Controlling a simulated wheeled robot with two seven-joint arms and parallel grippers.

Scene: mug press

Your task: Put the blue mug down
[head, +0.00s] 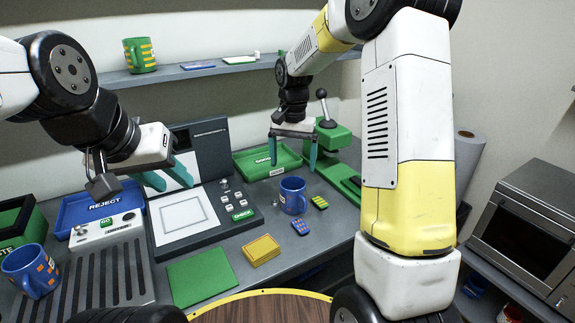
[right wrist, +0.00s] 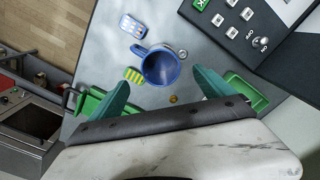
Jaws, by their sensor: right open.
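A plain-looking blue mug (head: 292,195) stands upright on the grey counter, right of the press panel. In the right wrist view the blue mug (right wrist: 160,68) shows its open mouth, with its handle toward the upper left. My right gripper (head: 293,160) is open and empty, above and behind the mug. In the right wrist view its teal fingertips (right wrist: 160,85) are spread wide, apart from the mug. My left gripper (head: 166,180) is open and empty over the press panel. A second blue mug (head: 31,270) with orange squares stands on the slotted tray at left.
A blue REJECT tray (head: 100,207), a green tray (head: 266,163) and a green lever press (head: 335,140) stand around. Blue (head: 300,228) and green (head: 319,203) small pads lie near the mug. A green mat (head: 200,277) and yellow cards (head: 261,250) lie in front.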

